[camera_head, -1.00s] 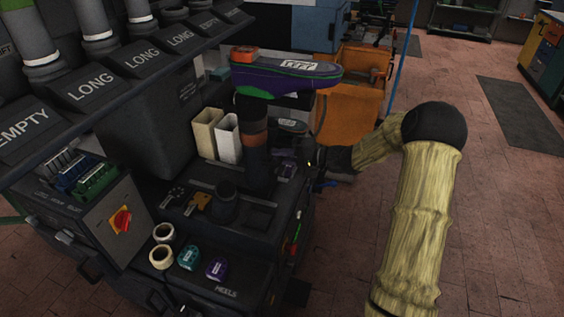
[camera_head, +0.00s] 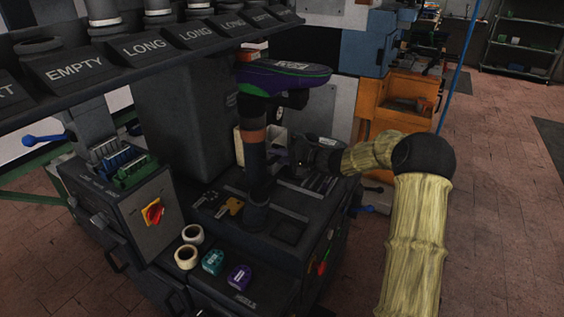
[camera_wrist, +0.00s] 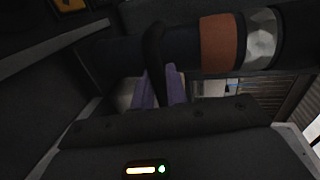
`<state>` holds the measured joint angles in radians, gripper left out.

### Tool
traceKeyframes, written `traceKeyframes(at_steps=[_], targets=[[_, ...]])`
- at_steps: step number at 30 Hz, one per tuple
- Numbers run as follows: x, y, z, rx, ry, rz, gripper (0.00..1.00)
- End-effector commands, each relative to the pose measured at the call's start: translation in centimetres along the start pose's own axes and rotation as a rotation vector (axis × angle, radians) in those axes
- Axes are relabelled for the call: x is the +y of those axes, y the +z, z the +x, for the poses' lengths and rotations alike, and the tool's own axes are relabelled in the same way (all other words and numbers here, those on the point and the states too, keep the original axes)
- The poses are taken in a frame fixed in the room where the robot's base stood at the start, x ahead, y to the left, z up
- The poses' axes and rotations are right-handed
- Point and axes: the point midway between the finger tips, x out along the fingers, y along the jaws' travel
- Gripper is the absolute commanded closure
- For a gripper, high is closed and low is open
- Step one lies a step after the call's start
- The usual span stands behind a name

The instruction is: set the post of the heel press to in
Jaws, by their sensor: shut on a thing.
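The heel press post (camera_head: 252,165) is a dark upright column with an orange-brown band. A purple and green shoe form (camera_head: 285,77) sits on top. The post's foot lines up with a dark round collar (camera_head: 255,217) on the bench top; I cannot tell whether it is seated there. My gripper (camera_head: 293,152) is right of the post, partly lost in shadow. In the wrist view, my gripper's purple fingers (camera_wrist: 159,90) are shut on a dark bar (camera_wrist: 155,52) that crosses in front of the post (camera_wrist: 185,48). How the bar joins the post is hidden.
A control box with a red knob (camera_head: 153,211) is at left. Two tape rolls (camera_head: 187,256), a teal block (camera_head: 213,262) and a purple block (camera_head: 239,277) lie on the front shelf. Labelled chutes (camera_head: 145,46) overhang the back. Open floor (camera_head: 500,200) is at right.

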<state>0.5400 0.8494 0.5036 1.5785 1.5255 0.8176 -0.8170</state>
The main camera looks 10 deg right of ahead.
Motion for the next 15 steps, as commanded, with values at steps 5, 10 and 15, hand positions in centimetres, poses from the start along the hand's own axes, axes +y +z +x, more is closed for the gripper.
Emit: traceKeyframes(at_steps=[5,10,15], targets=[[-0.25,-0.12,0.32,0.005,-0.002,0.000,1.00],[-0.36,-0.06,0.42,0.004,-0.003,-0.001,1.00],[-0.36,0.01,0.46,0.002,-0.003,-0.002,0.67]])
